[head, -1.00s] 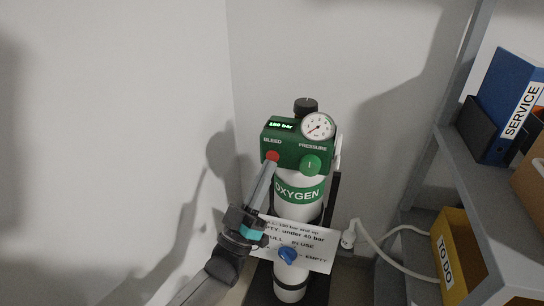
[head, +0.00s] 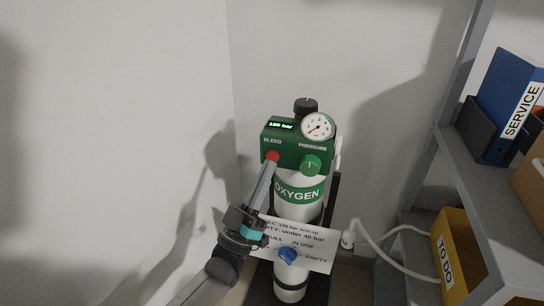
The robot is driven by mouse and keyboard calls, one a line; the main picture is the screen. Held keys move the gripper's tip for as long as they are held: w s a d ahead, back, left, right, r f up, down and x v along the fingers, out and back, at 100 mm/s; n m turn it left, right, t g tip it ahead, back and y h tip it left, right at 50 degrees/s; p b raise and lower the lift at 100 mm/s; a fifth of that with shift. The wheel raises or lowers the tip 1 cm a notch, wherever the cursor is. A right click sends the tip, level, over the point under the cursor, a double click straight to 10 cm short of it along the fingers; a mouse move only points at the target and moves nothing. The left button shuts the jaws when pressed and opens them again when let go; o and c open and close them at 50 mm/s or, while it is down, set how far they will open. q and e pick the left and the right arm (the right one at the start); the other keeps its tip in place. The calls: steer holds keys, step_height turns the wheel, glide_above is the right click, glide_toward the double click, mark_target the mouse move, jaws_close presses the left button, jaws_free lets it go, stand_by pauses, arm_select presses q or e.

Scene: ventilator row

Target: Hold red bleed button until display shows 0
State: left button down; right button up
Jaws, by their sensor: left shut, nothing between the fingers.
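The green regulator box (head: 292,147) sits on top of a white oxygen cylinder (head: 297,212). Its small display (head: 281,125) reads what looks like 150 or 180 bar; the first digits are too small to be sure. The red bleed button (head: 272,156) is on the box's left, under the word BLEED. My left gripper (head: 270,164) is shut, with its fingertips at the button's lower edge; I cannot tell whether they press it. A round gauge (head: 318,125) and a green pressure knob (head: 311,165) are to the right. My right gripper is not in view.
A card (head: 308,247) with a blue pointer knob (head: 287,256) hangs on the cylinder's front. A white hose (head: 385,258) runs right. A grey shelf (head: 483,205) holds a blue SERVICE binder (head: 508,100); a yellow TO DO box (head: 453,257) stands below.

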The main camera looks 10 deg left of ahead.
arm_select(q)
steer(key=shift+w, duration=0.15)
steer(key=shift+w, duration=0.3)
steer(key=shift+w+b, duration=0.3)
steer(key=shift+b, duration=0.15)
stand_by(0.6)
steer(key=shift+s, duration=0.1)
stand_by(2.5)
steer(key=shift+s+p, duration=0.5)
steer(key=shift+s, duration=0.15)
steer(key=s+p, duration=0.2)
steer(key=s, duration=0.3)
steer(key=shift+a+p, duration=0.1)
steer(key=shift+p, duration=0.2)
